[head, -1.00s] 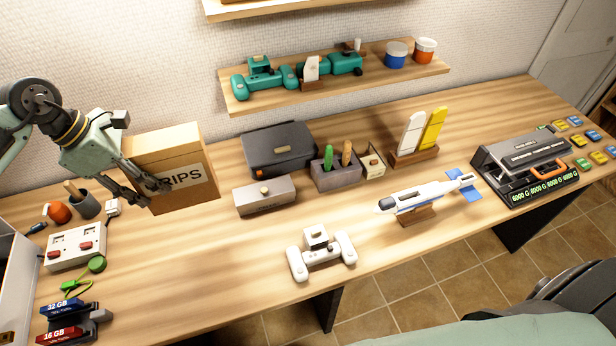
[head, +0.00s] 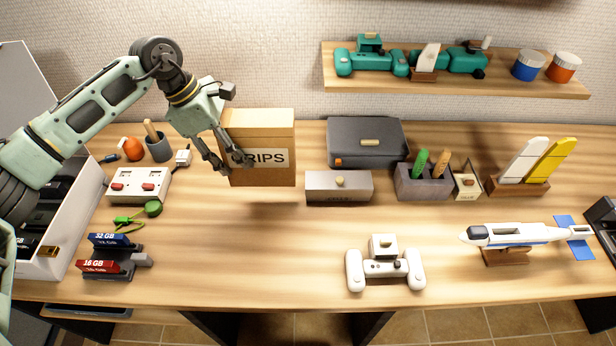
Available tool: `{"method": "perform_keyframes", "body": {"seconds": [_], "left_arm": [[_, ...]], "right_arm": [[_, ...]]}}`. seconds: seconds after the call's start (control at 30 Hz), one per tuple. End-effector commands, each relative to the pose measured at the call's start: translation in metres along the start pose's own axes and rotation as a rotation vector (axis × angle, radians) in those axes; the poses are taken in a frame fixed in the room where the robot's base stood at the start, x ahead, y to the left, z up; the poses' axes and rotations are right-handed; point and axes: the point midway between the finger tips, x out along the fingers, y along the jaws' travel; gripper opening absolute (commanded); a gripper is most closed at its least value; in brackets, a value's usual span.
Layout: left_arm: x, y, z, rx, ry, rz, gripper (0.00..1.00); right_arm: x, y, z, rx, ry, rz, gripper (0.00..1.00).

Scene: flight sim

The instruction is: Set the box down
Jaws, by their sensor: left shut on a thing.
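The box is a brown cardboard box (head: 262,172) with a white label, of which "RIPS" can be read. My left gripper (head: 236,163) is shut on the box at its left side, and a finger covers the start of the label. The box is upright over the back of the wooden desk (head: 240,250), left of a dark grey case. A shadow shows on the desk below it; I cannot tell for sure whether its base touches the desk. My right gripper is not in view.
A dark grey case (head: 366,140) and a small grey box (head: 339,186) stand just right of the box. A white switch panel (head: 139,186) is to its left. A white controller (head: 385,268) lies at the front. The desk between them is clear.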

Motion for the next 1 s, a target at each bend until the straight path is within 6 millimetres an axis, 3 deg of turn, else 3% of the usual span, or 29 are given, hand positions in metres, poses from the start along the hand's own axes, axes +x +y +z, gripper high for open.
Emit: {"method": "perform_keyframes", "body": {"seconds": [0.1,0.4,0.8,1.0], "left_arm": [[0.003,0.0,-0.001,-0.001,-0.002,0.0,0.05],[0.049,0.0,-0.02,-0.001,-0.002,-0.001,0.05],[0.087,0.0,-0.036,-0.002,-0.001,-0.001,0.05],[0.091,0.001,-0.037,0.001,-0.002,0.002,0.05]], "right_arm": [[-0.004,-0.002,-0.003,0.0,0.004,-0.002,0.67],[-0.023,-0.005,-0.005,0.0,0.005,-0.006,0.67],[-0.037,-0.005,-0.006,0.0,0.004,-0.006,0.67],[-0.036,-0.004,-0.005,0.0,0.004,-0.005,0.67]]}}
